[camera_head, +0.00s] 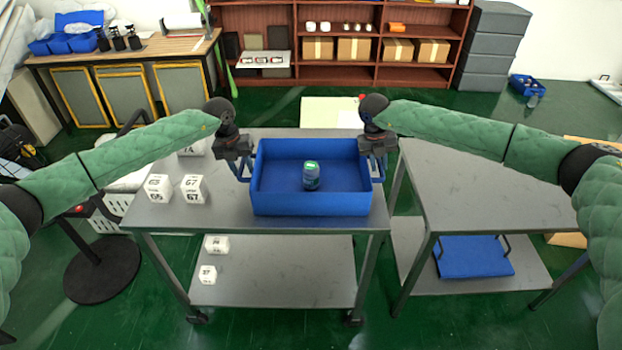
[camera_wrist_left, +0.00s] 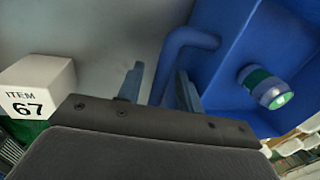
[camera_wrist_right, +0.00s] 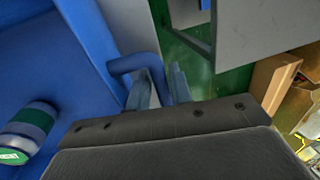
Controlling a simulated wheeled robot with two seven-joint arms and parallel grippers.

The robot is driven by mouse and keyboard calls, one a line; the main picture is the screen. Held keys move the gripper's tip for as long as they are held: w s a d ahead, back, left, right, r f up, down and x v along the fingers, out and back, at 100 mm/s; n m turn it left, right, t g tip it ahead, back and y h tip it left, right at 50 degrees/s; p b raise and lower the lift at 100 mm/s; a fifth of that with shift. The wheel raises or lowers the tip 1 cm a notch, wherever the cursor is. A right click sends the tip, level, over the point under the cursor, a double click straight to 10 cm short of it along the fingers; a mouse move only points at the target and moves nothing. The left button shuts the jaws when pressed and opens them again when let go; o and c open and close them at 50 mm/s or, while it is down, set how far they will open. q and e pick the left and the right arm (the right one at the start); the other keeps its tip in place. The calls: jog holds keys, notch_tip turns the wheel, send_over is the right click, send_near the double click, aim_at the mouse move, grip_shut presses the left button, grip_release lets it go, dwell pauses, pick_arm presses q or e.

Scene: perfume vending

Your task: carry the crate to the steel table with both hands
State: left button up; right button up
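The blue crate (camera_head: 312,203) sits level on the left grey steel-topped table (camera_head: 220,212), close to its right edge.
White numbered blocks (camera_head: 193,188) stand left of the crate, with more on the lower shelf (camera_head: 270,285). A blue lidded or flat bin (camera_head: 475,262) lies on the right table's lower shelf. A wooden shelf unit (camera_head: 340,75) is behind. A black round base (camera_head: 102,270) stands at left.

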pick_arm(q)
jog(key=c, duration=0.5)
pick_arm(e)
grip_shut()
pick_arm(q)
grip_shut()
jog(key=shift+r, duration=0.1)
pick_arm(e)
jog(key=shift+r, duration=0.1)
